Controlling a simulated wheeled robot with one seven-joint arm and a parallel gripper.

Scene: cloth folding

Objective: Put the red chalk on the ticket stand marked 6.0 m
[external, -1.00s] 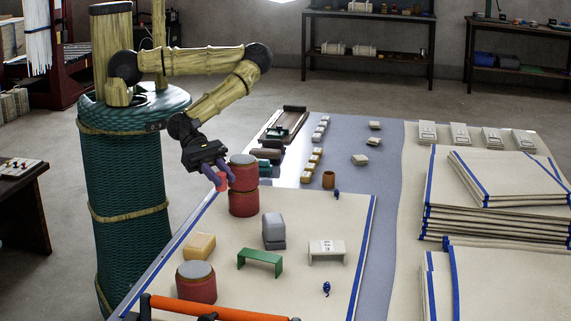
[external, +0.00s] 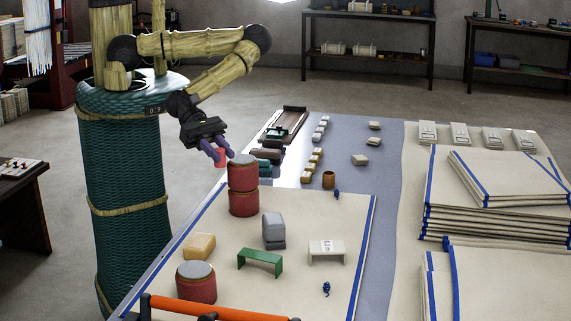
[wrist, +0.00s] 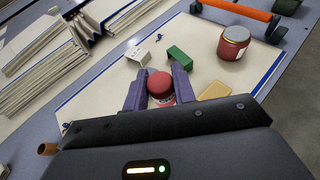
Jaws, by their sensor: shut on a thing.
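My gripper (external: 220,153) has purple fingers and is shut on the red chalk (external: 220,158), a small red cylinder. It holds the chalk in the air at the left of the stacked red jars. In the wrist view the chalk (wrist: 160,84) sits between both fingertips of my gripper (wrist: 160,88). A white stand (external: 327,246) with dark print on its top is on the cream cloth panel; the print is too small to read. It also shows in the wrist view (wrist: 137,54). A plain green stand (external: 260,257) is to its left.
Two stacked red jars (external: 243,202) stand just right of my gripper. Grey blocks (external: 274,231), a yellow block (external: 199,246) and another red jar (external: 196,287) are on the panel. An orange bar (external: 220,309) crosses the front. Piled panels (external: 490,215) lie at the right.

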